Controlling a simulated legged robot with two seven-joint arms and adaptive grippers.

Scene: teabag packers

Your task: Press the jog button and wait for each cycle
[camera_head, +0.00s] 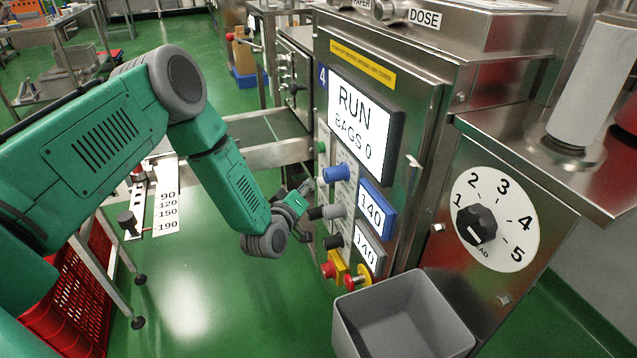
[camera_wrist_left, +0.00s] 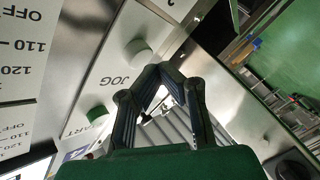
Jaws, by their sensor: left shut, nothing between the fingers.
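In the left wrist view a pale round button (camera_wrist_left: 138,52) stands beside the upside-down JOG label (camera_wrist_left: 112,82) on the metal panel. A green button (camera_wrist_left: 97,113) with a partly hidden START label is lower left of it. My left gripper (camera_wrist_left: 170,70) is shut and empty, its tips just right of the JOG button; I cannot tell whether they touch. In the head view my left gripper (camera_head: 307,188) is at the machine's control panel, close to the blue knob (camera_head: 336,173), and covers part of the panel. The screen (camera_head: 362,120) reads RUN, BAGS 0. My right gripper is not in view.
A grey knob (camera_head: 332,212), a black knob (camera_head: 333,241) and a red button (camera_head: 327,270) on yellow sit lower on the panel. A grey open bin (camera_head: 400,300) stands in front of the machine. A red crate (camera_head: 85,300) is at lower left. Green floor (camera_head: 210,305) is clear between.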

